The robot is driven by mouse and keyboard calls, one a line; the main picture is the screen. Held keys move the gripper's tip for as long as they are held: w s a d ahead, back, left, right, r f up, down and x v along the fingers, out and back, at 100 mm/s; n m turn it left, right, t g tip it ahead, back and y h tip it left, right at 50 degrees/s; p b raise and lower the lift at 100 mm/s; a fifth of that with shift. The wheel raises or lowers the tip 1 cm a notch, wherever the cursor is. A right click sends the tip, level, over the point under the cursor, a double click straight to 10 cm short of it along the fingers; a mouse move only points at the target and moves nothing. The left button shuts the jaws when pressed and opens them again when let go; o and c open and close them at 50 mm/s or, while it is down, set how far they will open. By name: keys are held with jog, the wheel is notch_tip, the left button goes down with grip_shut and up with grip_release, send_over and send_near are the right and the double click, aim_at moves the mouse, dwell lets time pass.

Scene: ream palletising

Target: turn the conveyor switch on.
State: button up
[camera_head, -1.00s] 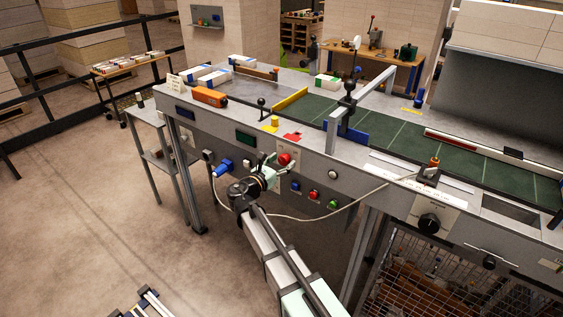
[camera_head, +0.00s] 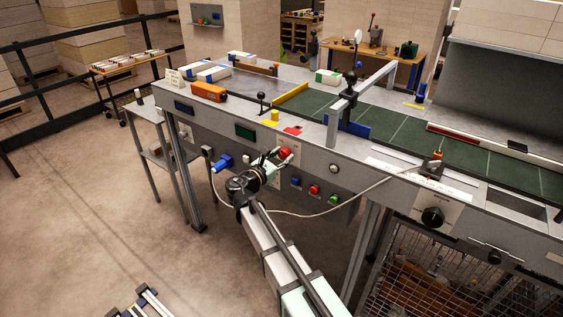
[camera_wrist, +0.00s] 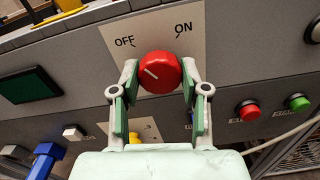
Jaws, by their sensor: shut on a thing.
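The conveyor switch is a red round knob (camera_wrist: 160,72) on a pale plate (camera_wrist: 155,35) marked OFF at left and ON at right in the wrist view. The white line on the knob slants from upper left to lower right, its upper end on the OFF side. In the head view the red knob (camera_head: 285,153) sits on the front panel of the conveyor table. My gripper (camera_wrist: 161,80) is shut on the knob, with one finger against each side. The fingertips partly hide the knob's edges.
Blue, red and green buttons (camera_head: 314,190) are to the right of the knob. A blue plug-like part (camera_head: 223,161) is to the left. A pale cable (camera_head: 350,203) hangs below the panel. The green belt (camera_head: 400,135) runs along the table top.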

jog(key=m+b, duration=0.2)
jog(key=b, duration=0.1)
jog(key=m+b, duration=0.2)
jog(key=b, duration=0.1)
jog(key=shift+f, duration=0.3)
jog(key=m+b, duration=0.5)
jog(key=b, duration=0.1)
jog(key=m+b, duration=0.5)
jog(key=b, duration=0.1)
jog(key=shift+r, duration=0.1)
jog(key=shift+r+m+b, duration=0.15)
jog(key=shift+m+b, duration=0.65)
jog(key=shift+b, duration=0.1)
jog(key=shift+r, duration=0.1)
jog(key=o, duration=1.1)
jog(key=shift+o, duration=0.2)
jog(key=v, duration=1.2)
